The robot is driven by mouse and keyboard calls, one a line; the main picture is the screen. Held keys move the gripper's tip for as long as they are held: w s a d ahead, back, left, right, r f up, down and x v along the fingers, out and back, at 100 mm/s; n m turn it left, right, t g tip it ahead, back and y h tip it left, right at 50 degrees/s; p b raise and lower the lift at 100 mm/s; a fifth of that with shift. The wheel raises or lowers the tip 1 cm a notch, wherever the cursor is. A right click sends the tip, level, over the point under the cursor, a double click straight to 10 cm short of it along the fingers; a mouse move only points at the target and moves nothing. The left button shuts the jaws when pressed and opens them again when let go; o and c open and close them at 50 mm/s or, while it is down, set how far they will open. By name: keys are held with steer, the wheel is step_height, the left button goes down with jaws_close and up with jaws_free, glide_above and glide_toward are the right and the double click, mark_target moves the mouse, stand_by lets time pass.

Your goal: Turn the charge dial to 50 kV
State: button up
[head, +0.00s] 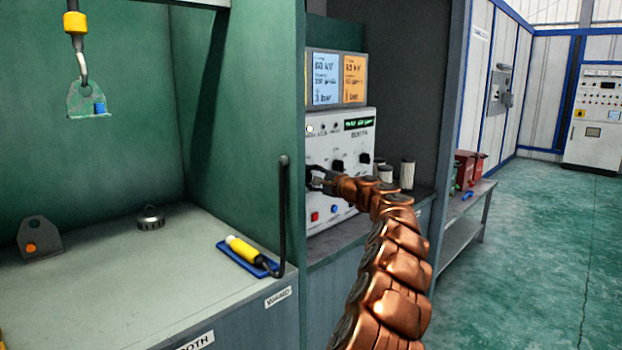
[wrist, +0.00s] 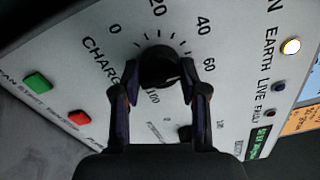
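The charge dial (wrist: 160,66) is a round black knob on the pale front panel of the power unit (head: 340,150). In the wrist view its scale shows 0, 20, 40, 60 and 100 around it; the pointer on the knob is too dark to read. My gripper (wrist: 161,72) is at the panel with its two dark fingers spread on either side of the dial. Fingertips and knob edges merge in the dark, so I cannot tell whether they touch. In the head view my gripper (head: 318,180) hides most of the dial.
Another black knob (head: 338,166) is close by on the panel. Green (wrist: 37,82) and red (wrist: 79,118) buttons and the EARTH lamp (wrist: 290,46) are also there. Pale cylinders (head: 407,174) stand right of the unit. The green booth wall (head: 290,100) is on the left.

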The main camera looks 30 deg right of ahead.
steer(key=o, duration=0.4)
steer(key=shift+s, duration=0.1)
steer(key=v, duration=1.1)
steer(key=shift+s+d, duration=0.2)
steer(key=shift+s, duration=0.2)
stand_by(0.6)
